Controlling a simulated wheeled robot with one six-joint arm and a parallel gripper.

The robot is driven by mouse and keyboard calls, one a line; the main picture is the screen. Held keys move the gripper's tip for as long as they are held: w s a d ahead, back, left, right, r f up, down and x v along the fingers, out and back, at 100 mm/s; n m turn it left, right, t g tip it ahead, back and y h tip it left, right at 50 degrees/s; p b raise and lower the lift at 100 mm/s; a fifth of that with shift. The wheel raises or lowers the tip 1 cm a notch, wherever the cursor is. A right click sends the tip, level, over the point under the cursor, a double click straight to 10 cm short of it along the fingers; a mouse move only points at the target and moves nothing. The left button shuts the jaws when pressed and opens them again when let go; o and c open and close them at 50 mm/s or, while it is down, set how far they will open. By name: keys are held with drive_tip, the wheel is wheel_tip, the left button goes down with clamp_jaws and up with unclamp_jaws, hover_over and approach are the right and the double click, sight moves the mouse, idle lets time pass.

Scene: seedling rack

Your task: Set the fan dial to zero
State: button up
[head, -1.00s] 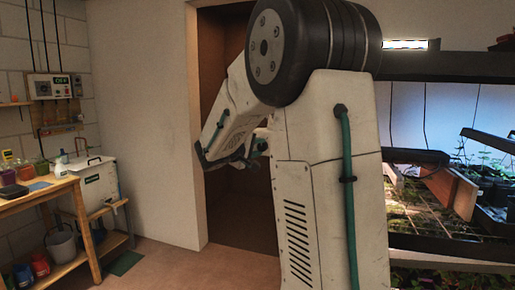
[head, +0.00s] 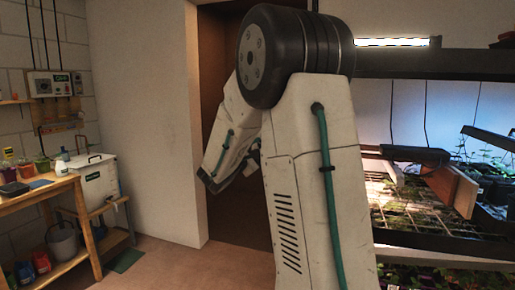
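A pale control box (head: 52,84) hangs on the block wall at the far left, with cables running up from it. It has a round dark dial-like part on its left, a small greenish display and a reddish spot at its right edge. Which part is the fan dial, and its setting, are too small to tell. My arm fills the middle of the picture and bends down to the left in front of the brown doorway. Its far end is well to the right of the box. My gripper's fingers cannot be made out there.
A wooden bench (head: 38,190) with pots and bottles stands below the box. A white lidded tank (head: 93,178) sits beside it on a low stand. A seedling rack (head: 440,243) with lit shelves is at the right.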

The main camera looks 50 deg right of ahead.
drive_tip(key=shift+s+f+n+t+h, duration=0.15)
drive_tip(key=shift+n+t, duration=0.1)
drive_tip(key=shift+n, duration=0.65)
drive_tip(key=shift+w+n+t+h, duration=0.1)
drive_tip(key=shift+n+t, duration=0.2)
drive_tip(key=shift+n, duration=0.6)
drive_tip(key=shift+s+f+n+t+h, duration=0.15)
drive_tip(key=shift+n+t, duration=0.1)
drive_tip(key=shift+n, duration=0.65)
drive_tip(key=o, duration=1)
drive_tip(key=shift+r, duration=0.1)
drive_tip(key=v, duration=0.7)
drive_tip(key=shift+s+a, duration=0.1)
drive_tip(key=shift+a, duration=0.25)
